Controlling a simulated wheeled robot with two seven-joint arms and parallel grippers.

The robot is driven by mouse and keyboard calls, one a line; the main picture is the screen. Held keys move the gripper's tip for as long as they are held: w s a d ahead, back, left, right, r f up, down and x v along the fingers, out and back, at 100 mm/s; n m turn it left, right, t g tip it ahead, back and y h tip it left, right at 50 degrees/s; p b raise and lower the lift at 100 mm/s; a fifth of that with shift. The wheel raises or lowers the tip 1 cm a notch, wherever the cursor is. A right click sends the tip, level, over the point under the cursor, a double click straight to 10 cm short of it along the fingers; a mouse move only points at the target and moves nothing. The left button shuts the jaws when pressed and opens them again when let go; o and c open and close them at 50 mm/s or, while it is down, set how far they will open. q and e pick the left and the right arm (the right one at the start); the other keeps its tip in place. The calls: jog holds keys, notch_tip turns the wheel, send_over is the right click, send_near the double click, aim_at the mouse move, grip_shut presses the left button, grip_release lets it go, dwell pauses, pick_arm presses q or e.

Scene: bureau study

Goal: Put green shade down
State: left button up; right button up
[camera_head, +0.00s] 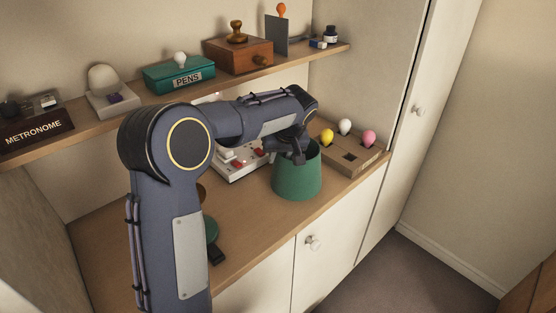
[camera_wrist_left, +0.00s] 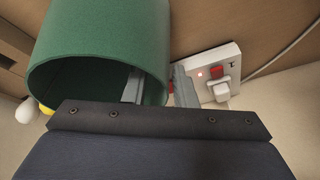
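The green shade (camera_head: 297,177) is a tapered, hollow green cylinder, upright with its opening at the top. It is over the right front part of the wooden desk and seems to rest on it, though contact is hard to tell. My left gripper (camera_head: 299,152) reaches its rim from above. In the left wrist view the shade (camera_wrist_left: 95,40) fills the upper left. My left gripper (camera_wrist_left: 160,88) has one finger inside the shade and one outside, and looks shut on its wall. The contact is partly hidden. My right gripper is not in view.
A white switch board (camera_head: 240,163) with red parts stands behind the shade. A wooden holder (camera_head: 350,158) with yellow, white and pink bulbs is close on its right. A shelf above carries a teal PENS box (camera_head: 180,75) and a wooden box (camera_head: 238,52). The desk's front edge is near.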

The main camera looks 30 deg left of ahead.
pick_arm(q)
jog(key=v, duration=0.9)
jog(key=shift+s+r, duration=0.15)
jog(key=shift+r, duration=0.2)
jog(key=shift+d, duration=0.15)
